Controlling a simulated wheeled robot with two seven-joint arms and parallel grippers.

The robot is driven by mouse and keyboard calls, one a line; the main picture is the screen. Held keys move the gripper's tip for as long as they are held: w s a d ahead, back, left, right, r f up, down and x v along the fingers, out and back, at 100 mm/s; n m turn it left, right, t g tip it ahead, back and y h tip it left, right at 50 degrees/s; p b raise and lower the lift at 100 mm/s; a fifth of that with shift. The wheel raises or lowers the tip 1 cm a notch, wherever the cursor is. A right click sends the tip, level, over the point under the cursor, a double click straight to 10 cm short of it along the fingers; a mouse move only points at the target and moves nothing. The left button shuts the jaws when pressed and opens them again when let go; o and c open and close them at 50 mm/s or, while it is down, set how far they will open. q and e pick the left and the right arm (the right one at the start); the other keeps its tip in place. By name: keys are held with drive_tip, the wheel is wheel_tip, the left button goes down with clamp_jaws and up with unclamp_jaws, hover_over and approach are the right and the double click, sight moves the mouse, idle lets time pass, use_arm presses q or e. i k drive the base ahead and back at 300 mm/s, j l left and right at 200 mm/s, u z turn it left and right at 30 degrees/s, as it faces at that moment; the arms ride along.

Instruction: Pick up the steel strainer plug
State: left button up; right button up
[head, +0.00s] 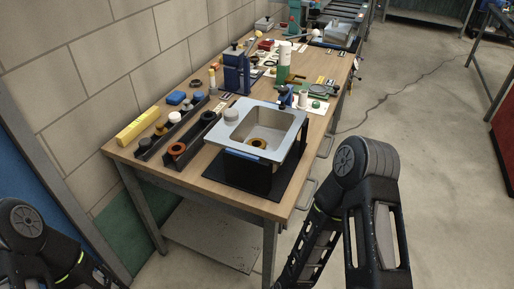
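A steel sink (292,121) sits on a dark stand at the front of the workbench. A light grey round piece (231,115) rests on the sink's left rim; it may be the steel strainer plug, but it is too small to tell. A yellow-brown ring with a dark centre (257,143) lies at the bottom of the basin. My left and right arms show only by their links at the lower left and lower right. Both grippers are outside the view.
Two dark racks (192,143) left of the sink hold round parts, including an orange ring (177,149). A yellow box (138,126) lies by the wall. A blue press-like device (236,72) and clutter fill the bench (221,181) behind.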

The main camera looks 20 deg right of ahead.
sight(187, 107)
drive_tip(key=z, duration=1.95)
drive_tip(key=k+j, duration=1)
drive_tip(key=j, duration=0.25)
